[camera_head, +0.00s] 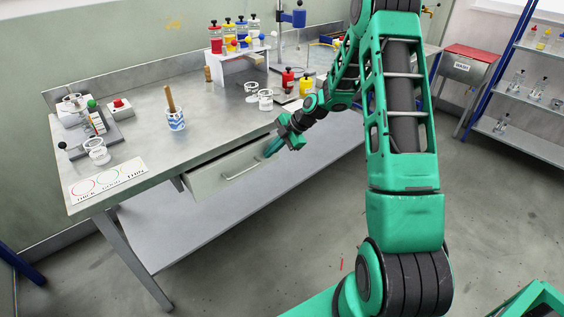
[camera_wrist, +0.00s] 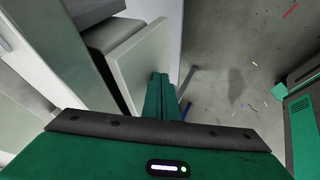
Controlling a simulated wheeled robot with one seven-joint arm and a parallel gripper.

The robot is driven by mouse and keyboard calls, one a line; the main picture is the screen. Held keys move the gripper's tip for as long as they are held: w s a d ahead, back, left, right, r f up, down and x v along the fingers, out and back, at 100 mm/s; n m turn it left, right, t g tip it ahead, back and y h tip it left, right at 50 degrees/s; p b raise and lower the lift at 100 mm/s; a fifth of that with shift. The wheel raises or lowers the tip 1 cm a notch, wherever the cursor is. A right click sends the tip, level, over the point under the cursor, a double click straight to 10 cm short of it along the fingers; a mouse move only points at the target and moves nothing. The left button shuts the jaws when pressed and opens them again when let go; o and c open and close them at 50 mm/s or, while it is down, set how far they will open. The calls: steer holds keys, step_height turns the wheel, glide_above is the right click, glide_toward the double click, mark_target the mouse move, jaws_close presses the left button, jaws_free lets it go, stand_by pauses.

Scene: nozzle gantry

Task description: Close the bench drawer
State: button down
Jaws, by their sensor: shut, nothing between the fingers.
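The bench drawer (camera_head: 222,177) is a grey box under the front edge of the metal workbench (camera_head: 205,141).
On the bench stand a cup with a wooden stick (camera_head: 175,119), glass beakers (camera_head: 265,99), colored bottles (camera_head: 288,80) and a printed card (camera_head: 108,179). A lower shelf (camera_head: 215,217) lies below the drawer. Open floor (camera_head: 270,265) lies in front. A shelf rack (camera_head: 520,85) stands at right.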

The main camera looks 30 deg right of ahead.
steer(key=shift+w+a, duration=0.2)
steer(key=shift+w, duration=0.6)
steer(key=shift+w+a, duration=0.15)
steer(key=shift+w, duration=0.65)
steer(key=s+d+r, duration=0.6)
steer(key=s+r, duration=0.1)
steer(key=r, duration=0.1)
glide_toward(251, 168)
steer(key=shift+y, duration=0.3)
steer(key=x, duration=0.8)
steer(key=shift+d+f, duration=0.15)
steer(key=shift+f, duration=0.2)
steer(key=shift+w+r, duration=0.15)
steer(key=shift+w, duration=0.5)
